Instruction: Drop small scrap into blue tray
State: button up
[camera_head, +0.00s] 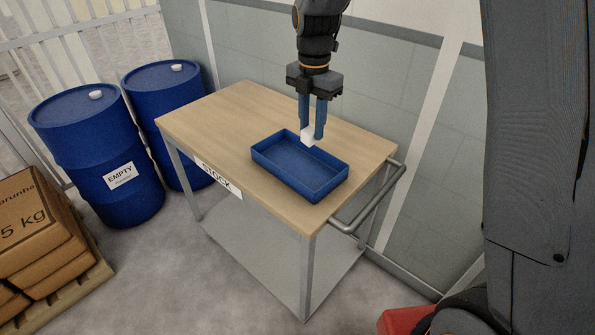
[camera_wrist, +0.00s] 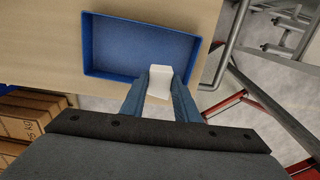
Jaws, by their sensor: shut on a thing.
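The small scrap is a white block (camera_head: 308,136), held between the blue fingers of my gripper (camera_head: 312,134) in the head view. The blue tray (camera_head: 275,175) is a shallow, empty-looking rectangular tray on a wooden cart top. My gripper points down, shut on the scrap, which appears above the tray's far side. In the wrist view the white scrap (camera_wrist: 160,82) is between the fingertips of my gripper (camera_wrist: 160,90) and overlaps the near right edge of the blue tray (camera_wrist: 88,45). The exact height above the tray is hard to tell.
The cart (camera_head: 200,120) has a "STOCK" label and a metal push handle (camera_head: 370,200) on the right. Two blue drums (camera_head: 100,150) stand left of it. Stacked cardboard boxes (camera_head: 40,225) are at far left. The left part of the cart top is bare.

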aim_at(311, 127)
jog(key=f+b, duration=0.1)
jog(key=w+f+b, duration=0.1)
jog(key=f, duration=0.1)
notch_tip(311, 127, down, 10)
jog(key=shift+s+r+p, duration=0.1)
jog(key=shift+p, duration=0.85)
jog(key=shift+f, duration=0.2)
jog(key=o, duration=1)
jog(key=shift+o, duration=0.2)
jog(key=shift+r, duration=0.1)
